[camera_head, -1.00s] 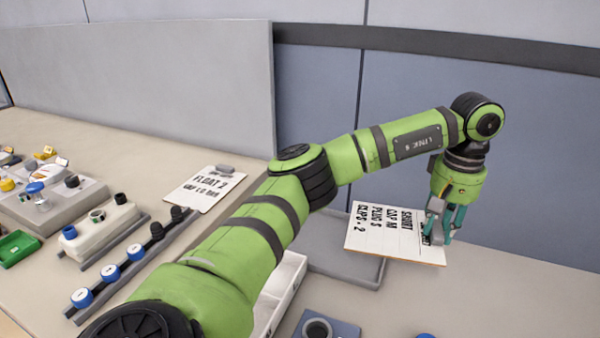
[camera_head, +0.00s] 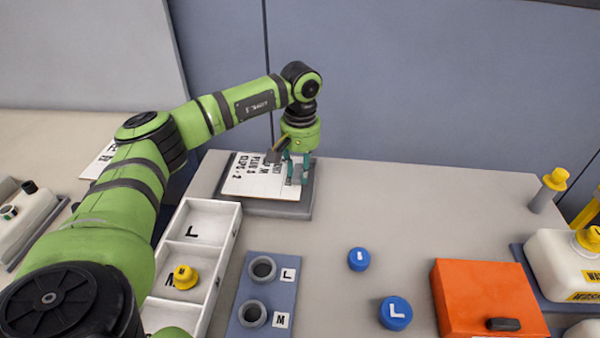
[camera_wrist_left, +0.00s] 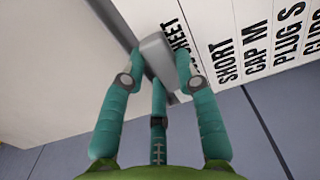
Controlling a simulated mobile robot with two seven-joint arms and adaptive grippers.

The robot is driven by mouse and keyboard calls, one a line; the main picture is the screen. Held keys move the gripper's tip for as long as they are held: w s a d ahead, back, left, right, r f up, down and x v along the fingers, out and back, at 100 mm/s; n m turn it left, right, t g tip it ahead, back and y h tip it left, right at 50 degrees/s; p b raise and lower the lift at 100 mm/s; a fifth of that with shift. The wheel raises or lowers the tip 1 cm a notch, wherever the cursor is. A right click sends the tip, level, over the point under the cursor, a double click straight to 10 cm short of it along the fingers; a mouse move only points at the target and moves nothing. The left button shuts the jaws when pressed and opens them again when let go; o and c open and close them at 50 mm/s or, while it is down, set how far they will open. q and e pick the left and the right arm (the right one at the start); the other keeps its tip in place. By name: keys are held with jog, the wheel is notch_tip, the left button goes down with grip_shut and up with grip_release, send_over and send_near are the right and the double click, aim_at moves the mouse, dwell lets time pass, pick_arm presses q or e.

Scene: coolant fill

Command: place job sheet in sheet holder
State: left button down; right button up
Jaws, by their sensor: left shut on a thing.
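The job sheet (camera_head: 248,176) is a white board with black print and a grey clip block on one edge. It lies flat in or just over the grey tray-like sheet holder (camera_head: 290,209), inside its outline at the back left of the table. I cannot tell whether it rests on the bottom. My left gripper (camera_head: 297,170) is at the sheet's right end, pointing down. In the left wrist view its teal fingers (camera_wrist_left: 157,75) are closed on the grey clip block (camera_wrist_left: 158,50), with the printed sheet (camera_wrist_left: 255,45) beside it. My right gripper is out of view.
A white divided bin (camera_head: 224,238) holds a yellow cap (camera_head: 184,277). Near it are a blue plate (camera_head: 282,305) with two grey rings, two blue caps (camera_head: 395,313), an orange box (camera_head: 485,298) and a white jug (camera_head: 562,262). The table's middle is clear.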

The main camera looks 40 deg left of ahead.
pick_arm(q)
notch_tip(320, 180, down, 2)
jog(key=shift+f, duration=0.3)
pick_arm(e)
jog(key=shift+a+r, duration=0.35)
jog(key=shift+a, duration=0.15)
pick_arm(q)
jog(key=shift+f, duration=0.1)
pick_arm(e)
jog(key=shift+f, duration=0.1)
pick_arm(q)
jog(key=c, duration=0.9)
grip_release()
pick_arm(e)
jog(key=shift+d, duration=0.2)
pick_arm(q)
jog(key=shift+r, duration=0.4)
notch_tip(320, 180, up, 12)
jog(key=shift+f+b, duration=0.25)
jog(key=shift+b, duration=0.55)
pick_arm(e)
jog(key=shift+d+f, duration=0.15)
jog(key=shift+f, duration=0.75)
